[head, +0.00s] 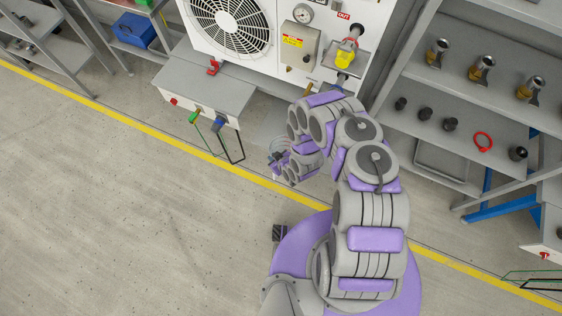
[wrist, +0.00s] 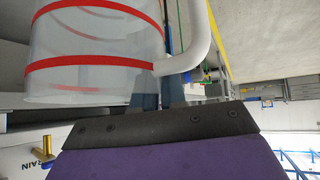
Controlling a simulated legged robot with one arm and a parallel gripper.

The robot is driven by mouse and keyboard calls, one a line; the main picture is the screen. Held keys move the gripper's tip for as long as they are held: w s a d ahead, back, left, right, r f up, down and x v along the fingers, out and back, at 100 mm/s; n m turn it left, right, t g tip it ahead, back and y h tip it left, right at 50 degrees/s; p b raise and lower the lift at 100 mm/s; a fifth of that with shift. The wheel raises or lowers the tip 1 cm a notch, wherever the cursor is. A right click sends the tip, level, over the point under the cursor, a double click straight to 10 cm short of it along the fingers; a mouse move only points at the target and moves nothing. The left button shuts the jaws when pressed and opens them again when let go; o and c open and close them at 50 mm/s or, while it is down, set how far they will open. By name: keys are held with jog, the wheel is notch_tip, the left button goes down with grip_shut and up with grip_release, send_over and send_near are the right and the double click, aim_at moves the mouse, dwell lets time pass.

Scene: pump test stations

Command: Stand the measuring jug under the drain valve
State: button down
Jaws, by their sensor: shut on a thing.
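The measuring jug (wrist: 95,50) is clear with red bands and a white handle (wrist: 203,40). It fills the upper left of the wrist view. My gripper (wrist: 160,92) is shut on the jug, near the lower end of the handle; the exact contact is partly hidden. In the head view my gripper (head: 279,160) is small, and the jug is hard to make out there. A brass drain valve (wrist: 45,147) with a DRAIN label (wrist: 42,156) shows at the lower left of the wrist view, apart from the jug. In the head view my arm hides much of that area.
A white fan unit (head: 232,30) stands behind, with a grey bench (head: 205,85) to the left. Green and blue valves (head: 216,124) stick out from the bench front. Shelves (head: 455,130) with fittings and a red ring (head: 483,142) stand right. The floor (head: 120,200) at left is clear.

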aim_at(281, 141)
jog(key=shift+w+d+f+b, duration=0.25)
jog(key=shift+w+b, duration=0.2)
jog(key=shift+w, duration=0.3)
jog(key=shift+w+d+f+b, duration=0.2)
jog(key=shift+w+b, duration=0.25)
jog(key=shift+w, duration=0.35)
jog(key=shift+w+d+f+b, duration=0.15)
jog(key=shift+w+d+b, duration=0.25)
jog(key=shift+w, duration=0.35)
jog(key=shift+w+d+f+b, duration=0.1)
jog(key=shift+w+d+b, duration=0.15)
jog(key=shift+w, duration=0.45)
jog(key=shift+w+d+f+b, duration=0.15)
jog(key=shift+w+b, duration=0.15)
jog(key=shift+w, duration=0.45)
jog(key=shift+w+d+f+b, duration=0.1)
jog(key=shift+w+d+b, duration=0.15)
jog(key=shift+w, duration=0.45)
jog(key=w+d+b, duration=0.1)
jog(key=w+d, duration=0.1)
jog(key=w, duration=0.4)
jog(key=shift+b, duration=0.4)
jog(key=shift+w+d, duration=0.1)
jog(key=shift+f, duration=0.45)
jog(key=c, duration=1.1)
grip_release()
